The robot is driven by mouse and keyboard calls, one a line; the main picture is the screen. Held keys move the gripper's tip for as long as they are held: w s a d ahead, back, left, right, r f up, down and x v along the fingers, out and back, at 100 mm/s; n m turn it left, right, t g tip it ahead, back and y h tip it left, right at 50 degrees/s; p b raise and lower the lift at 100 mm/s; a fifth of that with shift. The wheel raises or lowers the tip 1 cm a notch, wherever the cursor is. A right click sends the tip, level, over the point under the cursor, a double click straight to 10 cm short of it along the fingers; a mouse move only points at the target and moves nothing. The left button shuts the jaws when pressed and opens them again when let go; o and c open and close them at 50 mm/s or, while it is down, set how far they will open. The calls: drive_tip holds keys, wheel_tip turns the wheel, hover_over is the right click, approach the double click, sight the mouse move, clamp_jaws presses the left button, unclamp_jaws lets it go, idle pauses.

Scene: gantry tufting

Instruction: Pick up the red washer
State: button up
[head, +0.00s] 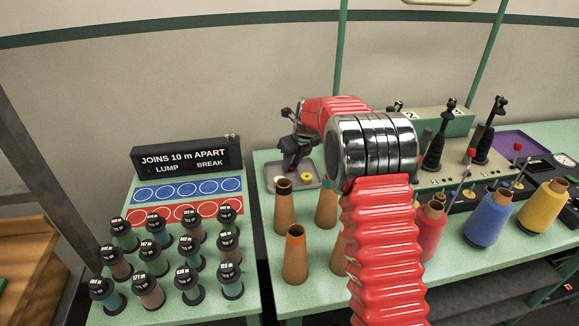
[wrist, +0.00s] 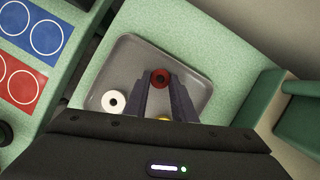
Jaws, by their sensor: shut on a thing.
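The red washer (wrist: 160,75) is between the fingertips of my gripper (wrist: 159,82) in the wrist view, over the grey tray (wrist: 128,52). My gripper is shut on it. Whether the washer still touches the tray floor is hard to tell. In the head view my gripper (head: 291,163) points down at the tray (head: 271,178), and the red washer cannot be made out there.
A white washer (wrist: 113,101) lies in the tray to the left. A yellow washer (head: 307,177) lies there too, mostly hidden behind my gripper in the wrist view. Brown cones (head: 284,205) stand close in front of the tray. A sign box (head: 187,158) stands left.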

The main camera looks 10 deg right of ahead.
sight(292, 168)
wheel_tip(292, 168, up, 10)
idle(0.6)
drive_tip(key=shift+s, duration=0.1)
idle(0.3)
